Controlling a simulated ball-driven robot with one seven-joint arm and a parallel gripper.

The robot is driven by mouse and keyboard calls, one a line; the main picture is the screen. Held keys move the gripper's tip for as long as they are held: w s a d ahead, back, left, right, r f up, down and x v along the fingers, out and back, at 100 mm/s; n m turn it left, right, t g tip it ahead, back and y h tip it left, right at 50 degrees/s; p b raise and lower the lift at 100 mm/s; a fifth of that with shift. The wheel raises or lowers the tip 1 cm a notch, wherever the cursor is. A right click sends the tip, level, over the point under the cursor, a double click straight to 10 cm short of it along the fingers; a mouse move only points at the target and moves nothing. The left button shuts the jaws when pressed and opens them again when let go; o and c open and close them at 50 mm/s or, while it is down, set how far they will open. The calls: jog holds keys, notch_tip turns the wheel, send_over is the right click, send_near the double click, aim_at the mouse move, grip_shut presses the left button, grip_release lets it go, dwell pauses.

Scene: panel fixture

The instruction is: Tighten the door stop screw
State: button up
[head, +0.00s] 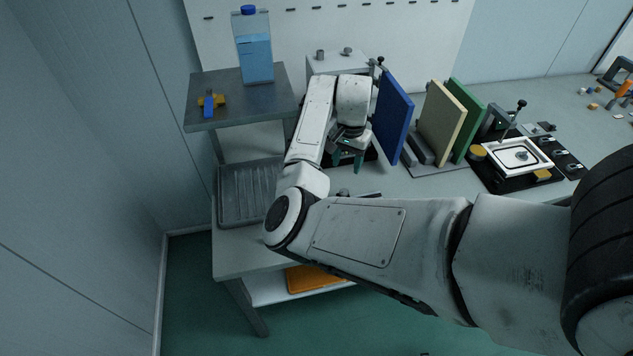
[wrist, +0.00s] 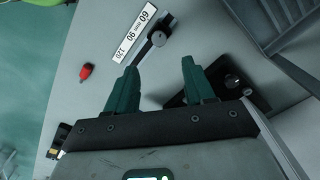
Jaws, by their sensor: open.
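My gripper (head: 347,162) has green fingers, spread open and empty, over the bench left of the blue panel. In the wrist view my gripper (wrist: 159,66) points toward a round dark knob (wrist: 158,38) on a slim bar, beside a white scale (wrist: 134,33) marked 60, 90 and 120. This knob looks like the stop screw, but I cannot be sure. It lies just beyond the fingertips, between their lines, and is not touched. A dark plate with a black knob (wrist: 231,80) lies behind the right finger. How tight either screw is cannot be seen.
The blue panel (head: 393,116) stands close right of my gripper, with cream (head: 441,124) and green (head: 468,118) panels beyond. A grey tray (head: 248,194) lies at left. A small red object (wrist: 87,72) lies on the bench.

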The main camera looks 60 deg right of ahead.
aim_at(344, 192)
notch_tip(344, 192, down, 11)
jog(key=b, duration=0.9)
jog(key=shift+a, duration=0.1)
grip_shut()
jog(key=shift+s, duration=0.1)
